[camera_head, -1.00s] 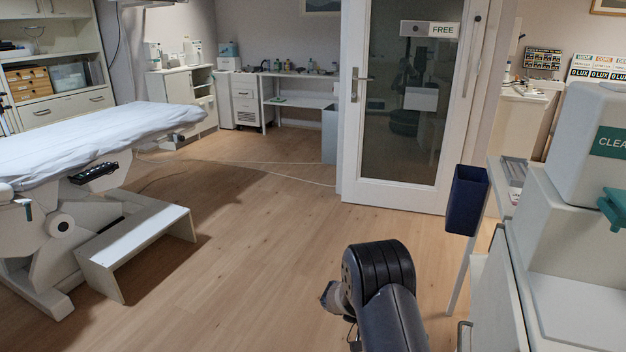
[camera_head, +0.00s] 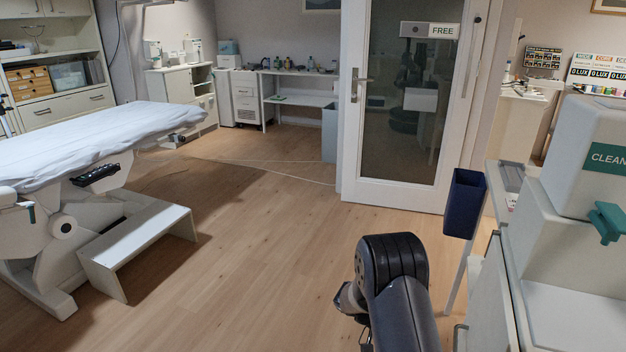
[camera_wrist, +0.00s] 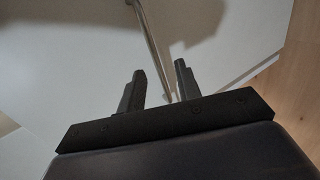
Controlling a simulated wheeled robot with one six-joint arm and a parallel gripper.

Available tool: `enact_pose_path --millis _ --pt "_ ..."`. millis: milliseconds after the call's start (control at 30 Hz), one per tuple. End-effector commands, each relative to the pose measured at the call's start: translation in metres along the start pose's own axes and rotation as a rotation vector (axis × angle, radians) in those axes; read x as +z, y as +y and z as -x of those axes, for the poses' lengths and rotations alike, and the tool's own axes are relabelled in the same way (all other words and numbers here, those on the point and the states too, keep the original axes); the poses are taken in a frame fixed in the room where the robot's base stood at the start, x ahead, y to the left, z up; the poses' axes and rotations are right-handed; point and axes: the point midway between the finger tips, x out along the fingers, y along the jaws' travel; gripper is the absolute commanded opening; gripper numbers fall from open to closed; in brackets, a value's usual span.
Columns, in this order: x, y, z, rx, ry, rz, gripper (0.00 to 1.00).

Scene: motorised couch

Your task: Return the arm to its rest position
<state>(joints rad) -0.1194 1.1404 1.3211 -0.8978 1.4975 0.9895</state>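My arm (camera_head: 392,285) rises at the bottom centre-right of the head view, bent at a dark joint. My gripper is mostly hidden behind the arm in that view. In the wrist view my gripper (camera_wrist: 159,85) shows two dark fingers standing apart with a gap between them. Nothing is held between them. Beyond the fingers is a pale flat surface with a metal bar (camera_wrist: 152,40) across it.
A couch with a white sheet (camera_head: 95,140) and a white step (camera_head: 140,250) stand at left. A white cabinet with a "CLEAN" box (camera_head: 585,150) is close at right, beside a dark blue bin (camera_head: 464,203). A glass door (camera_head: 410,110) stands behind. Wooden floor is clear between.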

Motion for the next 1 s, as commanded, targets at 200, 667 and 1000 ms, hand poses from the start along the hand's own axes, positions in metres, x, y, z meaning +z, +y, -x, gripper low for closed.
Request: enact_pose_path --millis 200,667,1000 --pt "0.0 0.01 0.035 -0.121 0.002 0.0 0.33" --pt "0.0 0.028 0.093 -0.353 0.0 0.0 0.33" --pt "0.0 0.05 0.131 -0.522 0.0 -0.001 0.33"
